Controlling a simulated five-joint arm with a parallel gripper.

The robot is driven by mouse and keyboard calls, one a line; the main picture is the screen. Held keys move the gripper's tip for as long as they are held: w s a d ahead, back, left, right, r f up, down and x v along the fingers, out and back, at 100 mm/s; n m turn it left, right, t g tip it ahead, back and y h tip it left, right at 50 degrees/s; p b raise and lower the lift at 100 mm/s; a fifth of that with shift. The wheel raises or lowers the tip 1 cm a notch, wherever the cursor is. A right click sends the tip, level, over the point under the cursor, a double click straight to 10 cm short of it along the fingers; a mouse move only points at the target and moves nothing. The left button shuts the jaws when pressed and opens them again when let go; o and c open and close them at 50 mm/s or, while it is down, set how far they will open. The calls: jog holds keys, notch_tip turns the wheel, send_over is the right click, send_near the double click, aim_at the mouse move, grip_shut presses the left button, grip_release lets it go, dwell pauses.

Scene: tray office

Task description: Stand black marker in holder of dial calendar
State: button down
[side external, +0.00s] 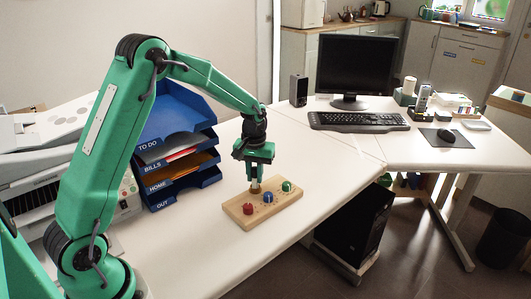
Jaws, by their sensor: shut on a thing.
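The dial calendar is a light wooden board (258,205) on the white desk, with a red knob (248,209), a blue knob (268,197) and a green knob (287,187) along it. A small brown upright piece (255,188), which looks like its holder, stands near the board's back edge. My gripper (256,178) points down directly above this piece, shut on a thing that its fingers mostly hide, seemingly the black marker. I cannot tell whether the marker's lower end is inside the holder or just above it.
A blue tray stack (170,165) with papers stands close on the left. A keyboard (358,121) and monitor (355,68) are farther back. The desk right of the board is clear up to its front edge.

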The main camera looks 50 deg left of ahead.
jog(key=shift+f, duration=0.6)
dwell(0.5)
jog(key=c, duration=0.8)
grip_release()
jog(key=shift+r, duration=0.2)
jog(key=shift+r, duration=3.85)
